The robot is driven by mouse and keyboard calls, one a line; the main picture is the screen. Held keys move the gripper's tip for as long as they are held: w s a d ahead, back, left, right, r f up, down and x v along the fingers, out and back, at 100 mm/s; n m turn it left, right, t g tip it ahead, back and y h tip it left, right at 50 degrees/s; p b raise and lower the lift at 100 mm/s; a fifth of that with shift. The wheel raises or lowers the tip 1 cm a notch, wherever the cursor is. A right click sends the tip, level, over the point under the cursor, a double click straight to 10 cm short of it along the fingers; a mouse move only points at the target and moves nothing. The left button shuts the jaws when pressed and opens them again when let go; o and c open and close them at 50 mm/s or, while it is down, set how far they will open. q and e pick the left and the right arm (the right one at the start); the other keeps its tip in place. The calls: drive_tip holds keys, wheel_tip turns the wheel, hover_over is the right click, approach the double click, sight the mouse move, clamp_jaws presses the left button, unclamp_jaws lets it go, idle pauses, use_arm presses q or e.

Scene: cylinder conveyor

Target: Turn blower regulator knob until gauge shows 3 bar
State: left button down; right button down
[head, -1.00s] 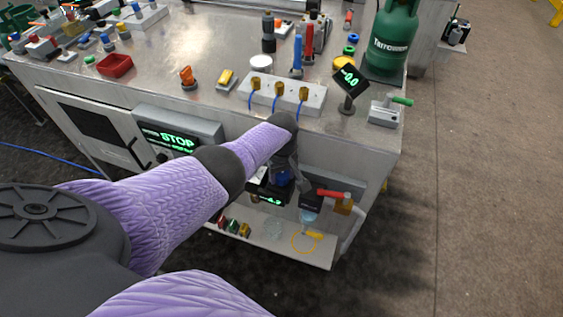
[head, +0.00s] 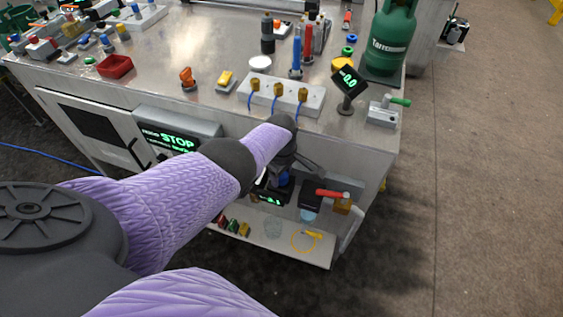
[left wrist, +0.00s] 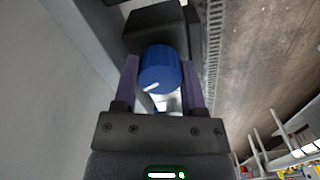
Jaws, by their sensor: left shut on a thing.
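The blue regulator knob (head: 284,180) is on the front of the bench, below the tabletop. In the left wrist view the knob (left wrist: 160,72) has a white pointer mark toward its lower left. My left gripper (left wrist: 161,80) is shut on it, with a finger on each side. In the head view my left gripper (head: 287,172) partly hides the knob. The regulator's small dark gauge (head: 271,199) shows green digits just below it; they seem to read about 3.1, but are tiny. My right gripper is not in view.
A red-handled valve (head: 332,193) is close to the right of the knob. A white shelf (head: 290,248) juts out below. A panel reading STOP (head: 180,140) is at left.

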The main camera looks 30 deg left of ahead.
use_arm(q)
drive_tip(key=shift+w+a+r, duration=0.1)
drive_tip(key=shift+c, duration=0.7)
unclamp_jaws()
wheel_tip(320, 180, up, 10)
drive_tip(key=p, duration=0.8)
drive_tip(key=shift+p, duration=0.3)
